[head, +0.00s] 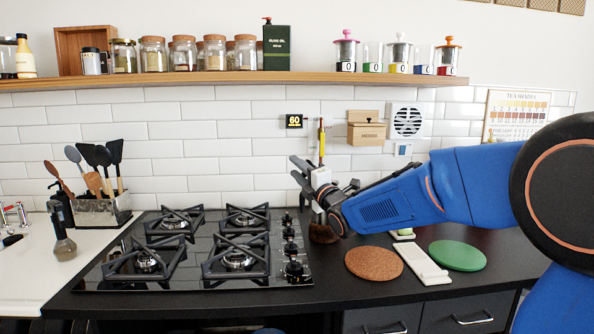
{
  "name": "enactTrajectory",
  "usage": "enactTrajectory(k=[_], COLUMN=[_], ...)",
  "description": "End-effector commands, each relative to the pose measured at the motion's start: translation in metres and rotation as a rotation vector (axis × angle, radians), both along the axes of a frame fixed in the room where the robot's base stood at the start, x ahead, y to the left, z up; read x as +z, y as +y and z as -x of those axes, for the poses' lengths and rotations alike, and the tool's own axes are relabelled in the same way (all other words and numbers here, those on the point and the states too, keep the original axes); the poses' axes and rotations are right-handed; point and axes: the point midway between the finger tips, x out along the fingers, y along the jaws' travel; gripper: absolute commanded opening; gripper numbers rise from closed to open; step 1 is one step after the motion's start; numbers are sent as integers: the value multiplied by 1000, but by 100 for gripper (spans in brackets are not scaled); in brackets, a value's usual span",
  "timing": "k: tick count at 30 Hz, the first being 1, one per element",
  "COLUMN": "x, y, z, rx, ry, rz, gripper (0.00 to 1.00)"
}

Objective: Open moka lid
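My gripper (305,180) is at the end of the blue arm, which reaches in from the right. It is above the counter, just right of the hob's back right corner. Its dark fingers are beside a white piece (320,177) that lines up with an upright yellow and dark stick. I cannot tell whether they grip it. A brown, bristle-like thing (322,234) shows below the gripper, partly covered. I cannot make out a moka pot or its lid; the gripper and arm hide part of the counter.
The black gas hob (197,250) has bare grates. A cork mat (373,263), a white spoon rest (421,264) and a green mat (458,255) lie at right. A shelf (230,78) with jars runs above.

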Motion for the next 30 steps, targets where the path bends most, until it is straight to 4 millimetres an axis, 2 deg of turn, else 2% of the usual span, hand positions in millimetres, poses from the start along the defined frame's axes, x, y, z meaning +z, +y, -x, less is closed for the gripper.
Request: enactTrajectory(k=[5,24,30], x=[-5,-36,-42], y=[-8,-61,-70], z=[16,124,144], rx=[-1,-2,-1], ry=[0,0,-1], rz=[1,-1,0], gripper=[34,34,34])
